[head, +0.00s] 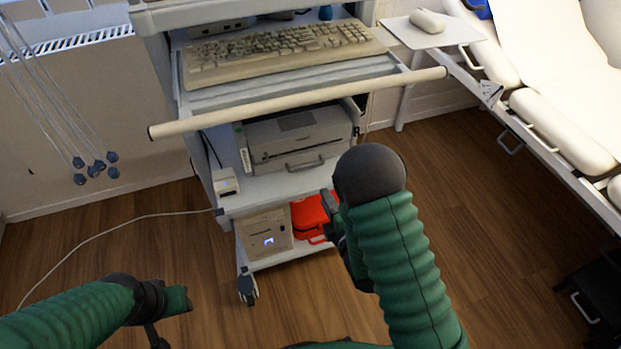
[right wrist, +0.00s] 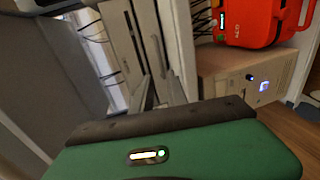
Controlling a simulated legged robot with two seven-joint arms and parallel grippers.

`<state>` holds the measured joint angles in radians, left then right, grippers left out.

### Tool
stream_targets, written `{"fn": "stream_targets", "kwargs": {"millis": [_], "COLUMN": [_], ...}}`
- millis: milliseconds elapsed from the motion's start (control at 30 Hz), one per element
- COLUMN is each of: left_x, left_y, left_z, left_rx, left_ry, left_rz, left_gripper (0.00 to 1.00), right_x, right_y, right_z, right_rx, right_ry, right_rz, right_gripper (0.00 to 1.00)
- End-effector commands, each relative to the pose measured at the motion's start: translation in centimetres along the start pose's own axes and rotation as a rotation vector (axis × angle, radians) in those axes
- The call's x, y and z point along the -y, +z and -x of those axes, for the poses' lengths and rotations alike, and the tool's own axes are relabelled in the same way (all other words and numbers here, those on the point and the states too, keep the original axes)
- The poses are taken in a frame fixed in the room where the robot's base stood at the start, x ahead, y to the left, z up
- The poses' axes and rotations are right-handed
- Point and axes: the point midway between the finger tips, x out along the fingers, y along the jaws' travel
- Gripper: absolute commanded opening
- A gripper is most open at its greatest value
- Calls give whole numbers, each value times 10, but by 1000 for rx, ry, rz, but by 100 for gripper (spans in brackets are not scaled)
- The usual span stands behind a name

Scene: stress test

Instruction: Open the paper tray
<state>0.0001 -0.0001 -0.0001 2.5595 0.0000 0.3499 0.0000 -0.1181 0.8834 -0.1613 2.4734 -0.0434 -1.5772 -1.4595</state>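The grey printer (head: 300,135) stands on the middle shelf of a cart. Its paper tray (head: 300,162), with a curved handle (head: 305,163), is at the lower front and looks closed. The printer also shows, turned on its side, in the right wrist view (right wrist: 130,45). My right gripper (head: 332,212) is in front of the cart, below and right of the tray handle and apart from it. In the right wrist view its two fingers (right wrist: 158,92) stand apart with nothing between them. My left gripper (head: 160,325) is low at the left, away from the printer; its fingers are mostly hidden.
A cream push bar (head: 300,103) crosses above the printer, below a keyboard (head: 275,55). A small white box (head: 226,182) sits left of the printer. A red case (head: 310,215) and beige computer (head: 264,235) stand on the bottom shelf.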

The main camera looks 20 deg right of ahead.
Motion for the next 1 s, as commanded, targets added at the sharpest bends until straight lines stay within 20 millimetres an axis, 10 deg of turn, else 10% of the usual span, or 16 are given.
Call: {"fn": "stream_targets", "kwargs": {"millis": [500, 867, 1000], "left_x": [0, 0, 0], "left_y": [7, 8, 8], "left_z": [-30, -31, -31], "left_rx": [1, 1, 1], "left_ry": [0, 0, 0], "left_rz": [0, 0, 0], "left_gripper": [36, 36, 36], "right_x": [3, 1, 1], "right_y": [0, 0, 0], "right_z": [-124, -136, -136], "right_rx": [0, 0, 0], "right_ry": [0, -3, -3], "right_rz": [-3, -3, -3], "right_gripper": [19, 19, 4]}}
